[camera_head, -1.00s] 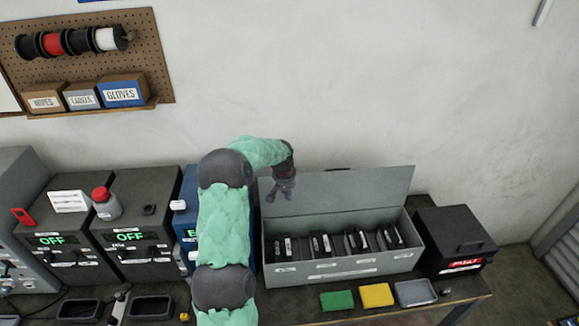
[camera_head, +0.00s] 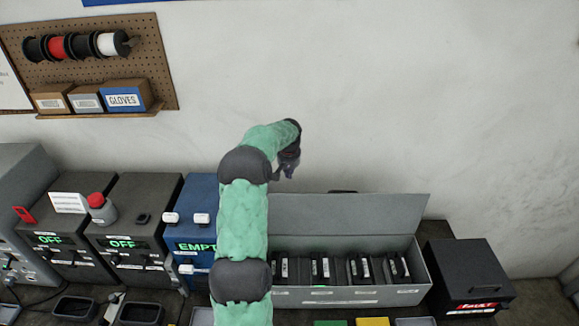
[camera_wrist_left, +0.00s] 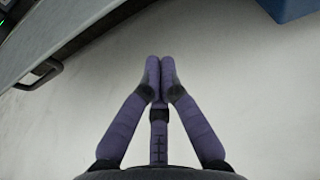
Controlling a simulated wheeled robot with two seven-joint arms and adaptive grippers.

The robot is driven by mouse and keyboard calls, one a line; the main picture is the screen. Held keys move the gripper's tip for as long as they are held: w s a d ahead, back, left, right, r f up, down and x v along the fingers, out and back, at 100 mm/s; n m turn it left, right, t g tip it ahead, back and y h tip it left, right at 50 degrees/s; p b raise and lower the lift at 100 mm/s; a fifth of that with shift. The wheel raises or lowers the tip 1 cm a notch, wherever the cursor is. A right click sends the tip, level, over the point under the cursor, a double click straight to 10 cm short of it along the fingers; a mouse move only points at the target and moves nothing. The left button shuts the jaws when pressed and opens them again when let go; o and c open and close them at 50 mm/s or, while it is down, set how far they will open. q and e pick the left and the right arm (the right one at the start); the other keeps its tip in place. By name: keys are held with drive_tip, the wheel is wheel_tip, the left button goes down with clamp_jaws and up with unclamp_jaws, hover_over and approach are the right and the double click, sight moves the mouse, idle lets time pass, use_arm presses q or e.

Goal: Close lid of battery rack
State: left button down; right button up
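The grey battery rack (camera_head: 350,297) stands on the bench with several black batteries in slots. Its grey lid (camera_head: 350,212) is open, standing up at the back near the wall. My left gripper (camera_head: 289,172) is above the lid's top edge near its left end, apart from it. In the left wrist view its two fingers (camera_wrist_left: 160,66) are together with nothing between them. A grey panel edge, seemingly the lid (camera_wrist_left: 75,28), and a dark handle (camera_wrist_left: 42,73) show at the upper left there. My arm hides the rack's left end. My right gripper is out of view.
A blue "EMPT..." box (camera_head: 196,225) stands left of the rack, partly behind my arm. A black "FAULT" box (camera_head: 462,270) stands at its right. Green (camera_head: 330,323) and yellow (camera_head: 372,322) items lie in front. The wall above the lid is clear.

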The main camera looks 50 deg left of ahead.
use_arm(q)
drive_tip(key=f, duration=0.1)
drive_tip(key=s+d+f+p, duration=0.2)
drive_tip(key=shift+d+f, duration=0.1)
drive_tip(key=shift+f, duration=0.25)
idle(0.7)
